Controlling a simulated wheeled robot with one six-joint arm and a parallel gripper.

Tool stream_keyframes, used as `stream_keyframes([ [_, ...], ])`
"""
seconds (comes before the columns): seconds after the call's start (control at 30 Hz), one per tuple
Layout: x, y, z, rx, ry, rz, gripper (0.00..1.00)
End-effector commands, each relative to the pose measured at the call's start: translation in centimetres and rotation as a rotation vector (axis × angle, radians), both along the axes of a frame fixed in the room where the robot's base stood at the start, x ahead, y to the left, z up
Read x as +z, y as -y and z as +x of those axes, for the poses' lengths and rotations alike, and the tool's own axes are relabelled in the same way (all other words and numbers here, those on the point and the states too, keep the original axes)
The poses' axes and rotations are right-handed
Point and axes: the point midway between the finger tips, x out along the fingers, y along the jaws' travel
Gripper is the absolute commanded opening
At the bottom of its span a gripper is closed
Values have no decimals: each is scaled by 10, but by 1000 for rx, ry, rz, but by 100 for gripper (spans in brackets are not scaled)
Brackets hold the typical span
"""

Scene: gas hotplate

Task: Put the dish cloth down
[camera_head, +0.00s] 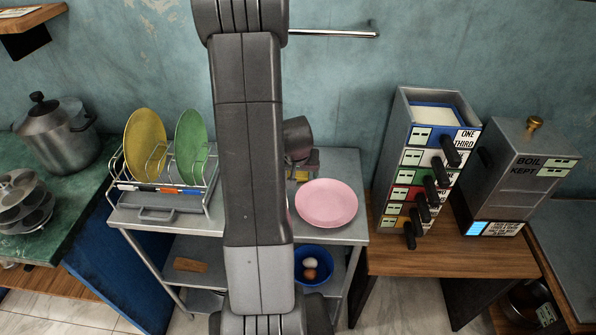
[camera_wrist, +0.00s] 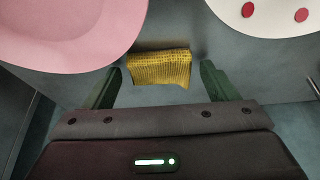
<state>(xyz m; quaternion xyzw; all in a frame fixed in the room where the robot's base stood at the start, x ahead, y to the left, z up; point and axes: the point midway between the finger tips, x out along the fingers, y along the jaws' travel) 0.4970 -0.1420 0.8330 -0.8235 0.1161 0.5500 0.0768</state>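The dish cloth (camera_wrist: 160,69) is a small yellow, ribbed bundle in the wrist view. It appears to lie on the grey table surface (camera_wrist: 165,101). My gripper (camera_wrist: 161,72) is open, with one dark green finger on each side of the cloth. A gap shows between each fingertip and the cloth, so it does not look gripped.
The pink plate (camera_wrist: 65,30) is close by on the left; it also shows in the head view (camera_head: 327,203). A white round thing with red dots (camera_wrist: 265,18) is on the right. A dish rack (camera_head: 165,185) with yellow and green plates stands on the trolley's left.

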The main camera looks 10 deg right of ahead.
Motion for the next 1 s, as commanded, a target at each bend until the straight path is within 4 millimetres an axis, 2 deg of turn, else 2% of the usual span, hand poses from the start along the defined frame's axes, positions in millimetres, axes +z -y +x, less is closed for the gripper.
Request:
stream_keyframes([
  [0.17, 1, 0, 0, 0, 0, 0, 80],
  [0.33, 10, 0, -2, 0, 2, -1, 80],
  [0.8, 82, -9, -30, 0, 5, 0, 80],
  [1.0, 104, -12, -39, -1, 3, 0, 80],
])
